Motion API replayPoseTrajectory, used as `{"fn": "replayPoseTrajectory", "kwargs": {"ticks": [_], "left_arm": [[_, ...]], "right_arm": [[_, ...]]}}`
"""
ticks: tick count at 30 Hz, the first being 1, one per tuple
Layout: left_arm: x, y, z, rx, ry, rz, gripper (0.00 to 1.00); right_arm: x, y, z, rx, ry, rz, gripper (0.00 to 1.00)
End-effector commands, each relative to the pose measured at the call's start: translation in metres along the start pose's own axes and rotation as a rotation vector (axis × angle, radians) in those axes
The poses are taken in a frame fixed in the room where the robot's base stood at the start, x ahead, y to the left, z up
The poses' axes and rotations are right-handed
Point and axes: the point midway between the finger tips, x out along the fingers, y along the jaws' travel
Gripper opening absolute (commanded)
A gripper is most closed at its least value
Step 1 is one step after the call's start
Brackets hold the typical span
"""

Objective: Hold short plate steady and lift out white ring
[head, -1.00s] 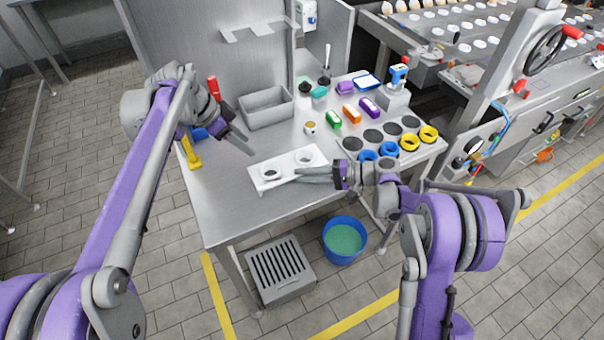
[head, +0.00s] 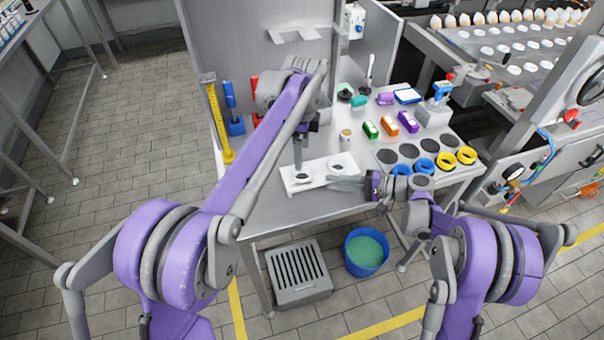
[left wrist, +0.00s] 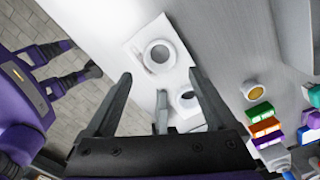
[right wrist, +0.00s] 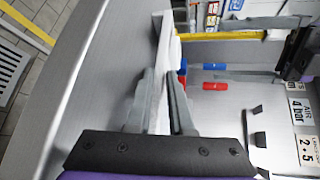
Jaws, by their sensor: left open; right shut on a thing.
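The short plate (head: 318,183) is a white slab on the steel table, with two round openings. A white ring (left wrist: 146,53) sits around the left opening; a second, similar ring (left wrist: 181,104) is at the other opening. My right gripper (head: 338,184) is shut on the plate's right end; in the right wrist view the plate (right wrist: 162,80) stands edge-on between the fingers. My left gripper (head: 298,168) points down above the left ring. In the left wrist view its fingers are wide apart, with the left ring beyond the gap. It appears empty.
Green (head: 370,130), orange (head: 390,126) and purple (head: 408,121) blocks lie behind to the right. Blue and yellow rings (head: 447,160) stand right of my right gripper. A small jar (head: 346,135) is behind the plate. A blue bucket (head: 366,252) is on the floor.

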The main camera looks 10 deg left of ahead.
Motion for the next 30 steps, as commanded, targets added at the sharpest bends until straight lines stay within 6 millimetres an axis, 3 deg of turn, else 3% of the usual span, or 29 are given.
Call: {"fn": "replayPoseTrajectory", "kwargs": {"ticks": [6, 15, 27, 30], "left_arm": [[0.034, 0.0, 0.0, -0.002, 0.0, -0.001, 0.9], [0.064, 0.0, 0.0, -0.002, 0.003, 0.0, 0.9], [0.069, 0.0, 0.0, -0.002, 0.003, 0.0, 0.9], [0.069, 0.0, 0.0, -0.002, 0.003, 0.0, 0.74]], "right_arm": [[0.0, 0.001, 0.0, 0.0, 0.001, 0.002, 0.0], [0.0, 0.001, 0.0, 0.0, 0.001, 0.002, 0.0], [0.0, 0.001, 0.0, 0.0, 0.0, 0.002, 0.0], [0.0, 0.001, 0.0, 0.0, 0.0, 0.002, 0.0]]}}
